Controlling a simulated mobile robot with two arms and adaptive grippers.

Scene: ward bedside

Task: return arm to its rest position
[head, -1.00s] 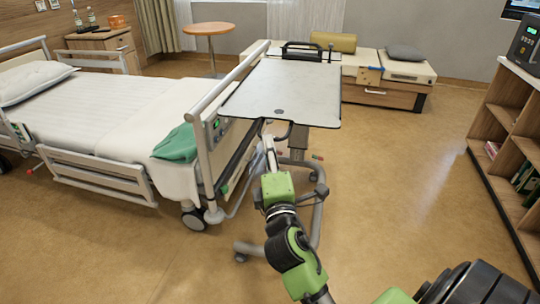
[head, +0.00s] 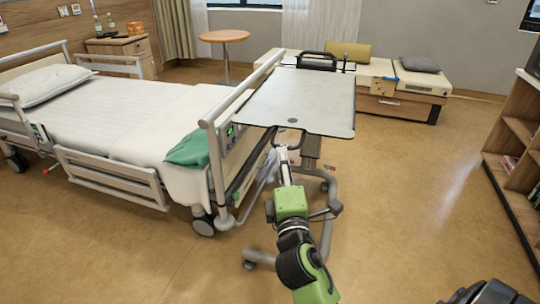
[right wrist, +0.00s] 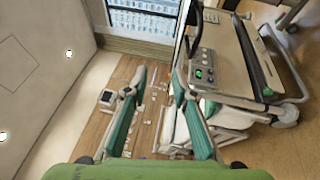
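My right arm reaches forward from the bottom of the head view, with green and dark links. My right gripper (head: 282,152) is just at the near edge of the overbed table's pale top (head: 310,88), seen partly end-on. Whether it touches the table cannot be told. In the right wrist view its two fingers (right wrist: 158,80) stand apart with nothing held between them. My left gripper is not in view.
A bed (head: 110,110) with a green cloth (head: 188,149) lies left of the arm. The overbed table's wheeled frame (head: 327,215) stands close beside my forearm. A shelf unit (head: 520,150) is at right. Floor between table and shelf is clear.

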